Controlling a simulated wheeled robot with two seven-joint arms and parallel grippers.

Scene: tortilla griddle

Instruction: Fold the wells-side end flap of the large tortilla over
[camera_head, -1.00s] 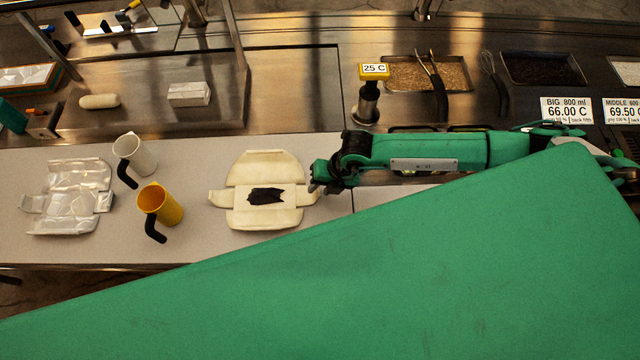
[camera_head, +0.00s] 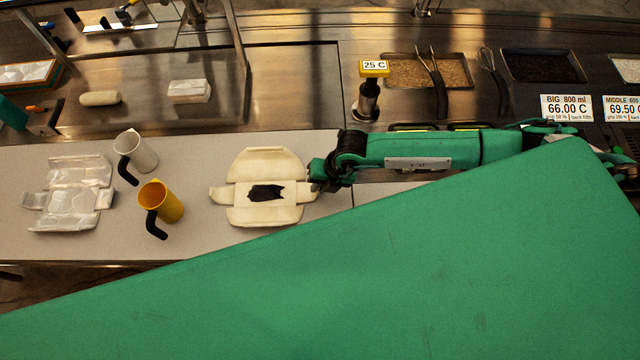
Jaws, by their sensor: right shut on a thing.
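The large tortilla (camera_head: 268,165) lies open on the grey counter, pale, with wide flaps at top and bottom and narrow end flaps at left and right. A dark filling (camera_head: 266,192) sits in its middle. The wells-side end flap (camera_head: 304,192) is the right one, partly covered by my right gripper (camera_head: 314,182). That gripper comes in from the right and is shut on the end flap at its outer edge. The exact contact is small and dark. My left gripper is not in view.
A white cup (camera_head: 138,150) and a yellow cup (camera_head: 163,203), both with black handles, stand left of the tortilla. A foil sheet (camera_head: 75,195) lies farther left. Wells with tongs (camera_head: 436,80) and a whisk are at the back right. A large green surface covers the lower right.

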